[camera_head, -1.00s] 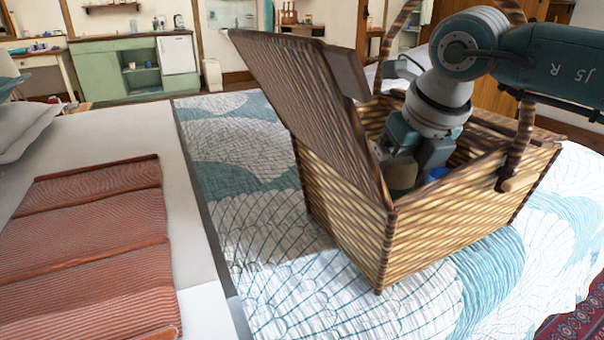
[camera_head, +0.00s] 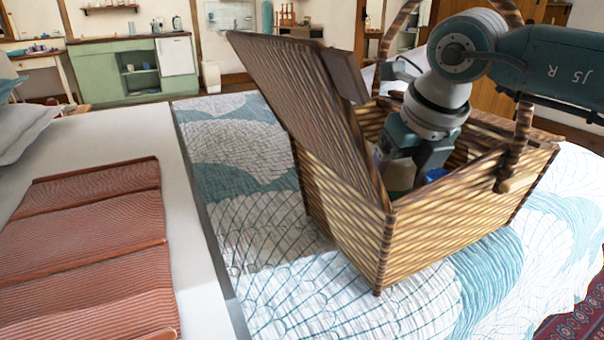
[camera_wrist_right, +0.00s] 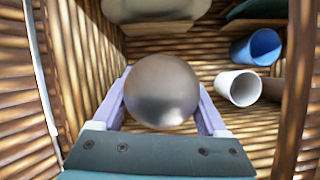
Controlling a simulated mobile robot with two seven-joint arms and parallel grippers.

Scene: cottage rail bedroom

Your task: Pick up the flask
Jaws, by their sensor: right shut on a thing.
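The flask (camera_wrist_right: 162,90) shows in the right wrist view as a round, shiny grey metal top seen from above. My right gripper (camera_wrist_right: 161,100) is shut on it, with one pale finger on each side. In the head view my right gripper reaches down into the open wicker basket (camera_head: 460,235), and the basket's front wall and raised lid hide most of the flask. I cannot tell whether the flask touches the basket floor. My left gripper is not in view.
A blue cup (camera_wrist_right: 257,47) and a white cup (camera_wrist_right: 240,87) lie inside the basket, right of the flask. The raised lid (camera_head: 310,110) stands left of my arm and an arched handle (camera_head: 524,120) right of it. The quilt (camera_head: 250,190) left of the basket is clear.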

